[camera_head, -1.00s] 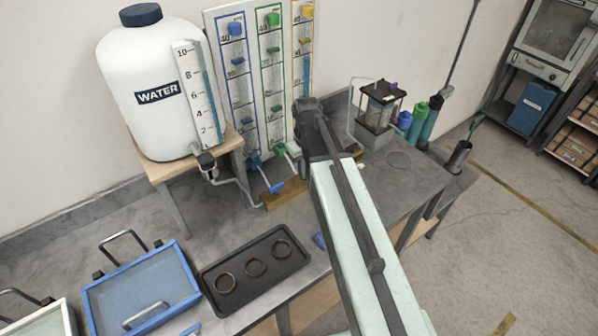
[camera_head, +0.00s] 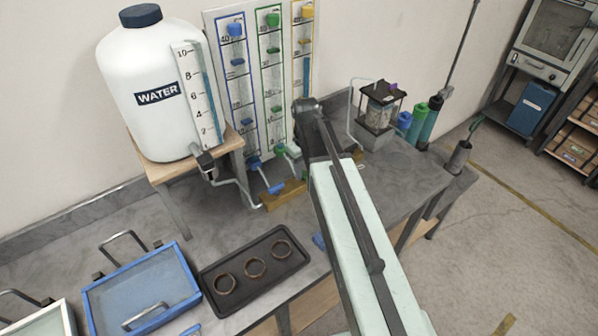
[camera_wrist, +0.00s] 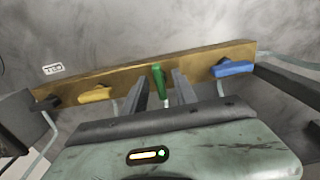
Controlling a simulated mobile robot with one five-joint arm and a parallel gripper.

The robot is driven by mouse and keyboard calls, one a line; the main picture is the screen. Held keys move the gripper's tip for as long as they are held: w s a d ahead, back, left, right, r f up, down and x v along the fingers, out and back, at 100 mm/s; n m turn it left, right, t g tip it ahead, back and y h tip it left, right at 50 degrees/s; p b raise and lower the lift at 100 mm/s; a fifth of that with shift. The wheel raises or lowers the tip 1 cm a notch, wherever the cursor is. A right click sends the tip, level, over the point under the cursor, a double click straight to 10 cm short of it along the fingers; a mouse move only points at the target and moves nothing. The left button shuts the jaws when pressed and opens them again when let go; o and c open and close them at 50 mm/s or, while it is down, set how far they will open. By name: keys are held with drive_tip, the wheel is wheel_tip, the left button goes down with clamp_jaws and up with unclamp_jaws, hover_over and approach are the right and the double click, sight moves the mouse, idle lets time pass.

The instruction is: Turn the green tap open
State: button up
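The green tap (camera_wrist: 159,83) stands in the middle of a brass bar (camera_wrist: 205,65) in the wrist view. Its handle points toward my gripper and lies between the two fingers. My gripper (camera_wrist: 161,88) is open, with a finger on each side of the handle and a small gap visible on both sides. A yellow tap (camera_wrist: 95,95) is to the left and a blue tap (camera_wrist: 233,69) to the right. In the head view the blue tap (camera_head: 276,188) and part of the brass bar (camera_head: 284,196) show; my arm hides the green tap and my gripper.
A white water tank (camera_head: 155,115) stands on a wooden stand at left. A gauge board (camera_head: 222,60) is behind the bar. A black tray (camera_head: 213,294) with rings and a blue tray (camera_head: 150,280) lie in front. A lantern-like device (camera_head: 378,115) stands at right.

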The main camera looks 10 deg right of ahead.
sight(305, 173)
wheel_tip(305, 173, up, 8)
drive_tip(key=p, duration=0.8)
drive_tip(key=shift+f, duration=0.1)
